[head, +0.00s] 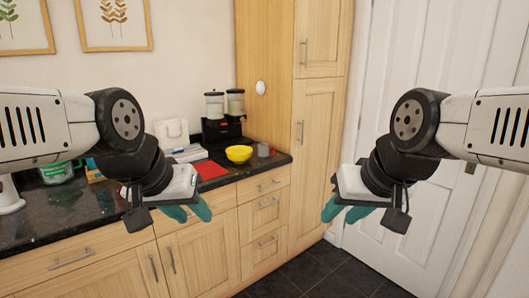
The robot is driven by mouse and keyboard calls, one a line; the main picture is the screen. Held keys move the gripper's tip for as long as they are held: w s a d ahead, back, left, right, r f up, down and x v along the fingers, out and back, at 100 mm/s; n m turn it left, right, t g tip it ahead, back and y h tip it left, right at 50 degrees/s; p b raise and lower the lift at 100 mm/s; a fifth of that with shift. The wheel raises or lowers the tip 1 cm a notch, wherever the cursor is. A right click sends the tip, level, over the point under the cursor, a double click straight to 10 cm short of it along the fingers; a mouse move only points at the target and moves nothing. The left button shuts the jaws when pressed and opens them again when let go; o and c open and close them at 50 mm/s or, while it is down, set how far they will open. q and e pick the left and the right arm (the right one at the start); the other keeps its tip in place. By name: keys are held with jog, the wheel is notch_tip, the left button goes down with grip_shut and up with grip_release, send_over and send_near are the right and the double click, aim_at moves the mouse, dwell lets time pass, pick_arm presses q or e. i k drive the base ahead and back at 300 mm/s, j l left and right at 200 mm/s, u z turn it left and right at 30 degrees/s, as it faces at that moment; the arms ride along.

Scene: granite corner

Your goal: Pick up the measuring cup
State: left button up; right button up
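A small grey cup-like thing with a red part (264,149) stands near the right end of the dark counter, just right of a yellow bowl (239,153). It may be the measuring cup, but it is too small to tell for sure. My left gripper (199,219) has teal fingers with a gap between them and hangs empty in front of the counter's front edge. My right gripper (337,219) has its teal fingers apart and is empty, in front of the tall cupboard and door. Both are well short of the cup-like thing.
On the counter (50,222) are a red flat thing (211,170), a white appliance (172,133), a dark machine with two canisters (222,115) and a green-and-clear container (57,173). A tall wooden cupboard (316,150) bounds the counter's right. Dark floor (330,272) is free.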

aim_at(263, 148)
jog(key=i+u, duration=0.1)
jog(key=i, duration=0.35)
jog(key=i+l+u, duration=0.15)
jog(key=i, duration=0.3)
jog(key=i+l+u, duration=0.1)
jog(key=i, duration=0.35)
jog(key=i+l+u, duration=0.15)
jog(key=i, duration=0.25)
jog(key=i+l+u, duration=0.1)
jog(key=i+l, duration=0.15)
jog(key=i, duration=0.2)
